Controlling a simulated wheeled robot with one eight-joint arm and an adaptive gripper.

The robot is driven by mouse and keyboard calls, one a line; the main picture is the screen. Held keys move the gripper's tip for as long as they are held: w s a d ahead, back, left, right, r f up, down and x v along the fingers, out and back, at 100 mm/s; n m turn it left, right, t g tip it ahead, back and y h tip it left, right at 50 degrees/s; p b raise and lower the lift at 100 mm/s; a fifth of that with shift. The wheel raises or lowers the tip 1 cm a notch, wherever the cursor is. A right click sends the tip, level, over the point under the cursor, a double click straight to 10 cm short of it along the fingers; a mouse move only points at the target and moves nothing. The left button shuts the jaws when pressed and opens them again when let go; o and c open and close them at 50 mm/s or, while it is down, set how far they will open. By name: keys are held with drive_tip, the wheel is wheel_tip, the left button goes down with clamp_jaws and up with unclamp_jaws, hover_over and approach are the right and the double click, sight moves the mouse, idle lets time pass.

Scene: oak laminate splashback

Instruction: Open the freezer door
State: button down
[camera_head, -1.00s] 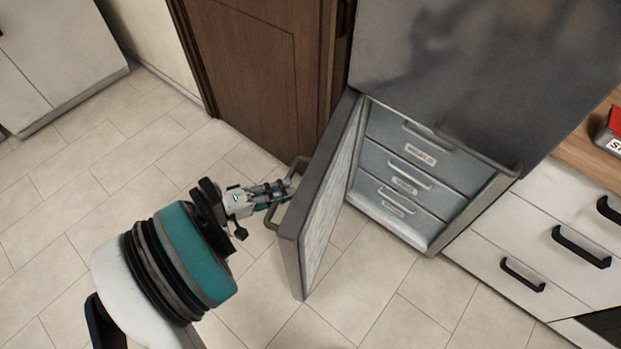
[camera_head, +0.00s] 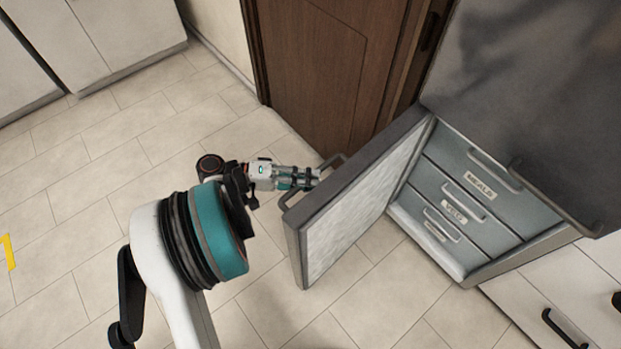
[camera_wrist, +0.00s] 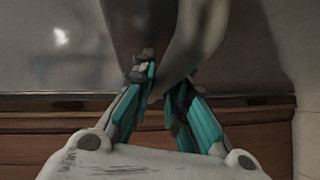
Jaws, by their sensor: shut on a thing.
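The grey freezer door (camera_head: 356,200) stands wide open in the head view, swung out to the left of the freezer. Its pale inner face shows. The freezer compartment (camera_head: 459,273) is exposed, with several labelled drawers (camera_head: 451,209) pushed in. My gripper (camera_head: 315,178) is at the door's outer side, at the bar handle (camera_head: 331,165). In the wrist view my gripper (camera_wrist: 165,92) has its teal fingers closed about the blurred grey handle (camera_wrist: 192,40). The exact contact is partly hidden by the fingers.
A brown wooden door (camera_head: 310,70) is behind the freezer door. White drawers with black handles (camera_head: 563,328) stand at the right. A white cabinet (camera_head: 110,40) is at the upper left. Tiled floor (camera_head: 80,220) is clear on the left, with a yellow mark (camera_head: 7,252).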

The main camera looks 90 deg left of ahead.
drive_tip(key=c, duration=1.8)
unclamp_jaws()
drive_tip(key=shift+w, duration=0.1)
drive_tip(key=shift+c, duration=0.2)
